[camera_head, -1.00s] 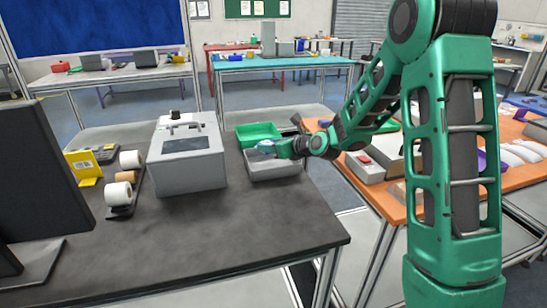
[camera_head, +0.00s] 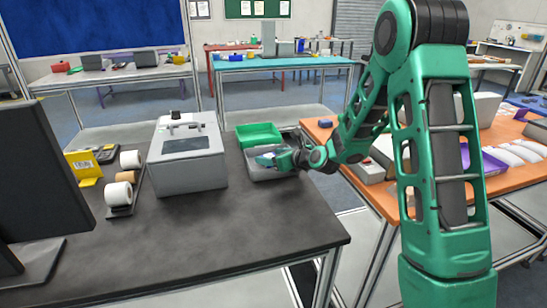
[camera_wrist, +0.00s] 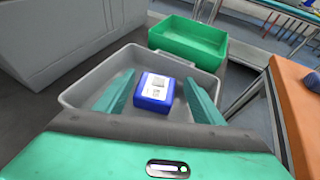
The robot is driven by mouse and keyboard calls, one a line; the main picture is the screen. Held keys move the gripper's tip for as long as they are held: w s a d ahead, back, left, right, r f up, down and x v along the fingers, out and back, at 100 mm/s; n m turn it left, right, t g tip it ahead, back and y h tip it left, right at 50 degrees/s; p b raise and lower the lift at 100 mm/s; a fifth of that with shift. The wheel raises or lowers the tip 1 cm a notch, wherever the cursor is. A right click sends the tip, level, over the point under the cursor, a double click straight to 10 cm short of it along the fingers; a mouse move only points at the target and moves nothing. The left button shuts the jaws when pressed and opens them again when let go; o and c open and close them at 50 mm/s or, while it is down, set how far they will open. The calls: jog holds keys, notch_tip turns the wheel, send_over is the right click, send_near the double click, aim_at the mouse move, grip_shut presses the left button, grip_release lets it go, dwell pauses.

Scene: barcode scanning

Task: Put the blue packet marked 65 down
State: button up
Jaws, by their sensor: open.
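The blue packet (camera_wrist: 156,88) has a white label with print too small to read. In the wrist view it lies in the grey tray (camera_wrist: 85,93), between my two fingers. My gripper (camera_wrist: 160,92) is open, with a gap on each side of the packet. In the head view my gripper (camera_head: 268,160) is over the grey tray (camera_head: 264,178), and the packet cannot be made out there.
A green tray (camera_head: 258,135) stands just behind the grey one. A grey machine (camera_head: 186,160) stands to the left, with label rolls (camera_head: 120,193) beyond it. The front of the dark table (camera_head: 210,240) is clear. An orange table (camera_head: 385,200) is at the right.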

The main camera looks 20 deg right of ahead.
jog(key=shift+s+d+r, duration=0.25)
jog(key=shift+s+r, duration=0.05)
jog(key=shift+s, duration=0.15)
jog(key=v, duration=1.1)
jog(key=shift+a, duration=0.1)
